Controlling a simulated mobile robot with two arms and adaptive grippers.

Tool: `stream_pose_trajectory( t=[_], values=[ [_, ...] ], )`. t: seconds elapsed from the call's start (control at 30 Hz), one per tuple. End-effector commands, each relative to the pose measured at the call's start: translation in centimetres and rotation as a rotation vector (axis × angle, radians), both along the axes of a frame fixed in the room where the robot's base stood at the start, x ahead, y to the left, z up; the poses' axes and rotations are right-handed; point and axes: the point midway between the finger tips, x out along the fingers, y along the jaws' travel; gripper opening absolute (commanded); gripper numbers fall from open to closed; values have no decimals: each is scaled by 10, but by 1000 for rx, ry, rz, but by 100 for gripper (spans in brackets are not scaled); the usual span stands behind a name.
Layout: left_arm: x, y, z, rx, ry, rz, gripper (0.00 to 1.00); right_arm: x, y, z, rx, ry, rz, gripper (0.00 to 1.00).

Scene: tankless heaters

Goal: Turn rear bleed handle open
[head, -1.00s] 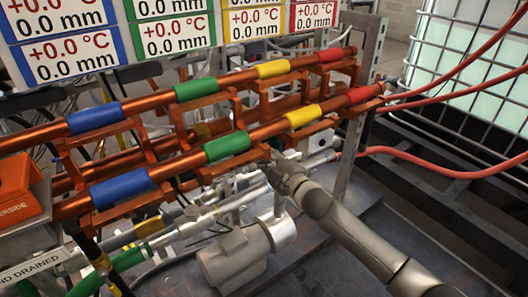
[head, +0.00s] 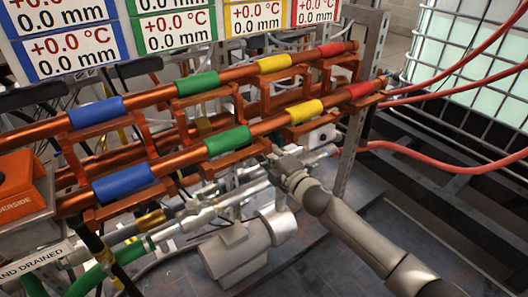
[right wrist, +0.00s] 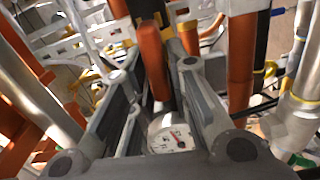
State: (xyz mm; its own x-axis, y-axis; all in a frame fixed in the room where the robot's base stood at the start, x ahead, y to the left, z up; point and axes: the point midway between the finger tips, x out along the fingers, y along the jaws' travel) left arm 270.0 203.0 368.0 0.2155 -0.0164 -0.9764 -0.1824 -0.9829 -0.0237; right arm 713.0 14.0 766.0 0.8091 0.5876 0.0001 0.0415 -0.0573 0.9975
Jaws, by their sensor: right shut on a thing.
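My right gripper (head: 283,160) reaches in from the lower right, just below the lower orange pipe. In the right wrist view its two fingers (right wrist: 158,62) stand on either side of an orange-red bar-like handle (right wrist: 153,60) and are shut on it. The head view does not show this handle clearly, because the gripper and the orange frame cover it. I cannot tell for sure that it is the rear bleed handle. A round gauge (right wrist: 171,137) shows between the finger bases. My left gripper is not in view.
Orange pipes with blue, green, yellow and red bands (head: 236,140) run close above the gripper. Silver pipes and a grey cylindrical unit (head: 234,255) lie below it. A metal post (head: 356,130) and red hoses (head: 440,162) stand to the right.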

Motion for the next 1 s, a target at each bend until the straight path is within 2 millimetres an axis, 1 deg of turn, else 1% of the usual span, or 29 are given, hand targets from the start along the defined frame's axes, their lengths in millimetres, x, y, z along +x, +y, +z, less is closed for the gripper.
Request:
stream_pose_trajectory(
  t=[0.13, 0.17, 0.2, 0.3, 0.67, 0.83, 1.0],
  values=[
    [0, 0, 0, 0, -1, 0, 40, -1, 0, -2, 0, 4, 0, 0],
    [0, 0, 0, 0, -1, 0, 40, -1, 0, -2, 0, 4, 0, 19],
    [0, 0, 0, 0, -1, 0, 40, -1, 0, -2, 0, 4, 0, 24],
    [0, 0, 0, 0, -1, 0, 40, -1, 0, -2, 1, 4, 0, 35],
    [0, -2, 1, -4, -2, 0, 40, -2, -2, -1, 1, 2, 0, 35],
    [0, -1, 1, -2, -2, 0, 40, -14, -11, -1, 1, 2, 0, 35],
    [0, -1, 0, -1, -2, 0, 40, -36, -26, -2, 1, 4, 0, 35]
  ],
)
